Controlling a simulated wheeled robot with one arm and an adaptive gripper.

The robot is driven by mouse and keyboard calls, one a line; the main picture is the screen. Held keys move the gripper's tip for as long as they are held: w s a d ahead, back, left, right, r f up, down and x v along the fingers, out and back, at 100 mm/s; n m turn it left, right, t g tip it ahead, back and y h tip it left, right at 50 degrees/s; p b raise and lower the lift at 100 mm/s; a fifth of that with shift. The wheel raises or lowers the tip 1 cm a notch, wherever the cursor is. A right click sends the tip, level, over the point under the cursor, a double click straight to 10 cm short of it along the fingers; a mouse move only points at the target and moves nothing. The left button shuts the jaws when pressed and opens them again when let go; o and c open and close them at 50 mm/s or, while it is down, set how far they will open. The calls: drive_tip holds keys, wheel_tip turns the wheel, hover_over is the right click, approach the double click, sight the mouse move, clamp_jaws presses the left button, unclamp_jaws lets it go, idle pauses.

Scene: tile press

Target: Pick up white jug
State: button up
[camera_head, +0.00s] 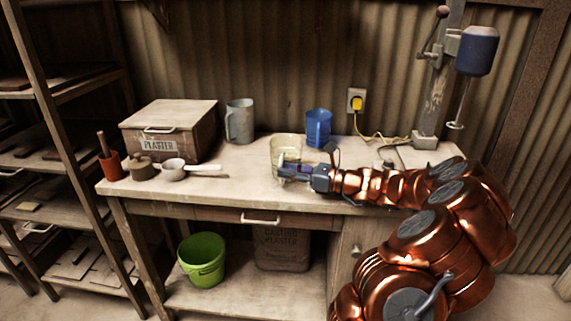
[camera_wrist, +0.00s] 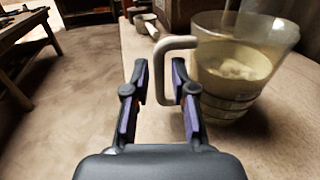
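A see-through jug (camera_head: 286,146) with pale contents and an off-white handle stands on the workbench; in the wrist view the jug (camera_wrist: 236,62) is at the right, its handle (camera_wrist: 163,72) pointing toward my gripper. My gripper (camera_head: 287,172) is low at the jug's front side. In the wrist view my gripper (camera_wrist: 161,75) is open, with the handle's upright bar between the fingertips and a gap at the left finger. Contact at the right finger is unclear. A pale grey-white jug (camera_head: 240,121) stands farther back, apart from my gripper. Which jug is the white one is unclear.
A blue jug (camera_head: 318,128) stands behind my gripper. A plaster box (camera_head: 170,129), a small white-handled pot (camera_head: 173,170), a brown pot (camera_head: 143,167) and a red cup (camera_head: 111,165) are at left. A mixer stand (camera_head: 430,110) is at right. The bench's front middle (camera_head: 240,185) is clear.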

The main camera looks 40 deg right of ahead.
drive_tip(key=shift+x, duration=1.15)
drive_tip(key=shift+c, duration=0.4)
clamp_jaws()
